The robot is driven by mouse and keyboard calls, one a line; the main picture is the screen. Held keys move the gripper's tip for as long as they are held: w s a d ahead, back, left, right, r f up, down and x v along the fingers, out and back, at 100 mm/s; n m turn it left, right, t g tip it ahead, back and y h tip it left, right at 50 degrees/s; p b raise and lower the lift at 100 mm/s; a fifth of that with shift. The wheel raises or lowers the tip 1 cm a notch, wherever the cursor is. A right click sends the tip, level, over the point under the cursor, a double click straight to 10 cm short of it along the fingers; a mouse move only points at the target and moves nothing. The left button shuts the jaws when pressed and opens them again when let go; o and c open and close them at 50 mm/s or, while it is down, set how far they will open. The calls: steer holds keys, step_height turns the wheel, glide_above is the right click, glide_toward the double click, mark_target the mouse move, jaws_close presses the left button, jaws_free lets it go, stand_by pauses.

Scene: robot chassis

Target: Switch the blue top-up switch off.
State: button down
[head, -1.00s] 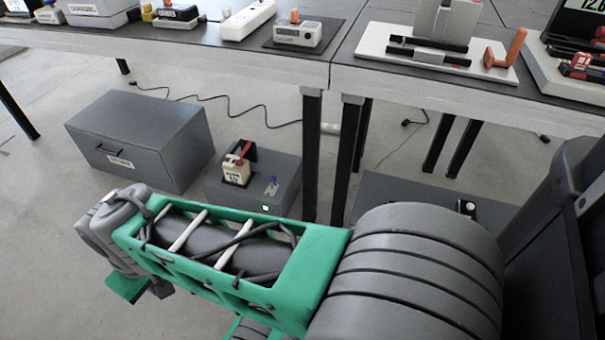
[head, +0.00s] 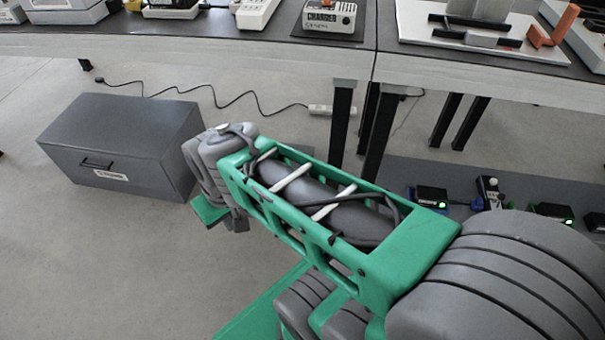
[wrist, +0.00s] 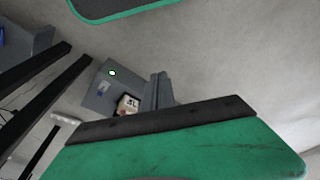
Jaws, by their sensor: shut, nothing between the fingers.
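A grey box (wrist: 89,101) with a lit green lamp (wrist: 112,73) shows in the wrist view. A small blue switch (wrist: 103,88) sits on its face; it is too small to tell its position. A cream battery-like block (wrist: 127,104) stands on the same box. My gripper (wrist: 161,80) shows as two narrow grey fingertips close together past my green hand, shut and empty. In the picture they are just right of the block and apart from the switch; depth is unclear. In the head view my arm hides the box, switch and fingertips.
In the head view, a large grey cabinet (head: 125,145) stands on the floor left of my arm. A workbench (head: 210,52) crosses the back, with dark legs (head: 376,140). Floor at lower left is clear.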

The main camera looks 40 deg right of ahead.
steer(key=w+d+f+m+t+y+p, duration=0.15)
steer(key=w+d+f+m, duration=0.25)
steer(key=w+d+f, duration=0.4)
steer(key=w+d+f+m+t+y+p, duration=0.1)
steer(key=w+d+f+m+t+y, duration=0.2)
steer(key=w+d+f, duration=0.5)
steer(key=s+d+f+m+t+h, duration=0.3)
steer(key=d+f+m+h, duration=0.1)
steer(key=d+f+m, duration=0.3)
steer(key=s+d+f+m+t+h+p, duration=0.1)
steer(key=s+d+f+m+t+h, duration=0.2)
steer(key=d+f+m, duration=0.3)
steer(key=d+m+t+h, duration=0.1)
steer(key=d+m, duration=0.3)
steer(key=d, duration=0.1)
steer(key=shift+s+d+f+p, duration=0.2)
steer(key=shift+s+f+p, duration=0.05)
steer(key=shift+f+p, duration=0.1)
steer(key=b+x, duration=0.3)
steer(key=x, duration=0.6)
steer(key=shift+s+f+b, duration=0.1)
steer(key=shift+b, duration=0.25)
steer(key=shift+w+d, duration=0.2)
steer(key=shift+w, duration=0.35)
